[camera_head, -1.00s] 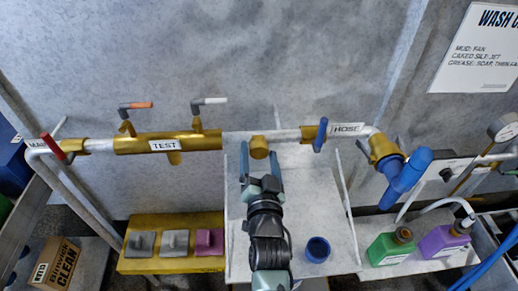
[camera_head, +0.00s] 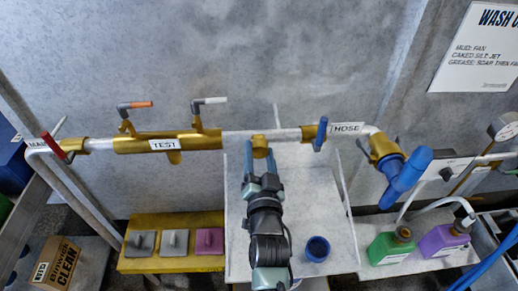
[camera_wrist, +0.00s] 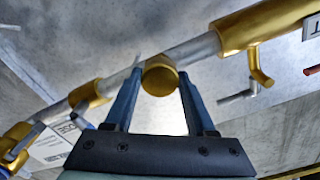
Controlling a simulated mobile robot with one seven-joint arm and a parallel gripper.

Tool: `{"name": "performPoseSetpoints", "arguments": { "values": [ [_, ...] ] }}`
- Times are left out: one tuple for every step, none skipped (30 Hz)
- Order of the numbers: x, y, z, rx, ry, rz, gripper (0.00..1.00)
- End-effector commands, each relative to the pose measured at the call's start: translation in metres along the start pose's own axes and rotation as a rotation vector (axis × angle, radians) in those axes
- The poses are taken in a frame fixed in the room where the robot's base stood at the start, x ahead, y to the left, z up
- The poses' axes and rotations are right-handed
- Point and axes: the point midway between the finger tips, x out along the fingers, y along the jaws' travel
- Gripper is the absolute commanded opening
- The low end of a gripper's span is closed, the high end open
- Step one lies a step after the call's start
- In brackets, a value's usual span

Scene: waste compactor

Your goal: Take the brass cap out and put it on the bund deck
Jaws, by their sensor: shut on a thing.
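The brass cap (camera_head: 259,143) is a round brass end on a short fitting of the grey pipe, between the TEST and HOSE sections. My gripper (camera_head: 259,153) reaches up from below with one blue finger on each side of the cap and is shut on it. In the wrist view the cap (camera_wrist: 160,79) sits between the two fingertips, its round face toward the camera, still at the pipe. A pale grey deck (camera_head: 312,190), which looks like the bund deck, lies below the pipe, partly hidden by my arm.
A blue cup (camera_head: 317,248) stands on the grey deck, right of my arm. A yellow shelf (camera_head: 150,225) with grey and pink blocks is at the left. Green (camera_head: 391,247) and purple (camera_head: 443,241) bottles stand at the right. A blue valve handle (camera_head: 321,134) sits close right of the cap.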

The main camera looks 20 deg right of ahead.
Motion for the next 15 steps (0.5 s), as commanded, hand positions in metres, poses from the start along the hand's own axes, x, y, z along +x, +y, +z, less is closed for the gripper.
{"name": "performPoseSetpoints", "arguments": {
  "values": [
    [0.0,-0.0002,-0.0004,0.0,0.001,0.0,0.16],
    [0.0,-0.0002,-0.0004,0.0,0.001,0.0,0.11],
    [0.0,-0.0002,-0.0003,0.0,0.001,0.0,0.04],
    [0.0,-0.0002,-0.0003,0.0,0.001,0.0,0.0],
    [0.0,-0.0002,-0.0003,0.0,0.001,0.0,0.0],
    [0.0,0.0,0.0,-0.004,0.001,0.0,0.0],
    [0.0,0.0002,0.0004,-0.012,0.001,-0.001,0.0],
    [0.0,0.0005,0.001,-0.025,0.001,-0.001,0.0],
    [0.0,0.001,0.002,-0.053,0.001,-0.001,0.0],
    [0.0,0.0013,0.0025,-0.081,0.001,-0.001,0.0],
    [-0.0001,0.0015,0.0026,-0.115,0.002,-0.001,0.0],
    [0.0,0.0016,0.0029,-0.154,0.003,-0.002,0.0],
    [0.0,0.0018,0.0033,-0.184,0.002,-0.001,0.0],
    [0.0,0.0018,0.0031,-0.215,0.002,-0.001,0.0],
    [-0.0001,0.0016,0.0028,-0.252,0.003,-0.001,0.0]
  ]
}}
